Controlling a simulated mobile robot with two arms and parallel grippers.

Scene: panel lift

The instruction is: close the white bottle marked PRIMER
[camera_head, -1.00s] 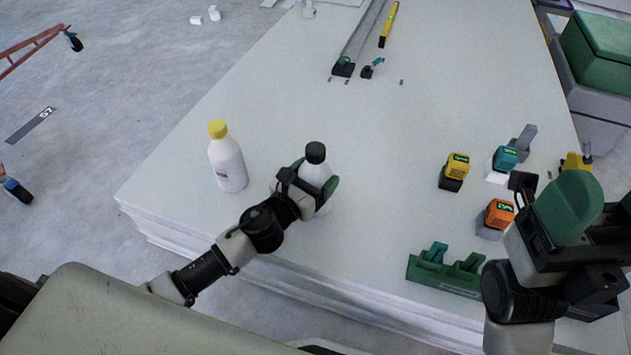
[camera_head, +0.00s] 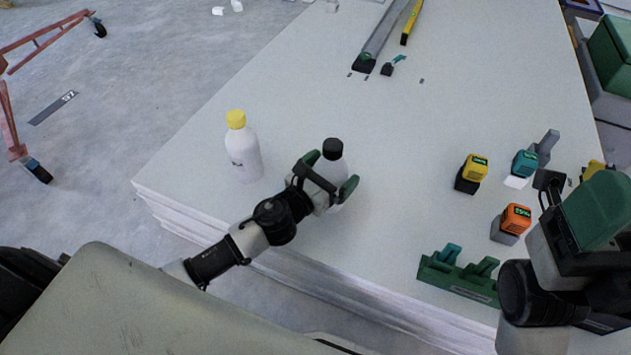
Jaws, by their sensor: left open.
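Two white bottles stand upright on the stack of pale panels. One bottle (camera_head: 245,160) has a yellow cap and a small dark mark on its side, too small to read. The other bottle (camera_head: 335,165) has a black cap (camera_head: 333,148); its label is not visible. My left gripper (camera_head: 331,173) is open, with its green fingers on either side of the black-capped bottle below the cap. It hides part of that bottle. My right gripper (camera_head: 598,222) shows at the right edge, partly cut off, and its opening cannot be made out.
The panel stack (camera_head: 300,90) has free room in its middle. At right stand a yellow tool (camera_head: 473,170), a teal one (camera_head: 523,163) and an orange one (camera_head: 514,220). A green holder (camera_head: 458,275) lies at the near edge. A yellow level (camera_head: 411,22) lies at the back.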

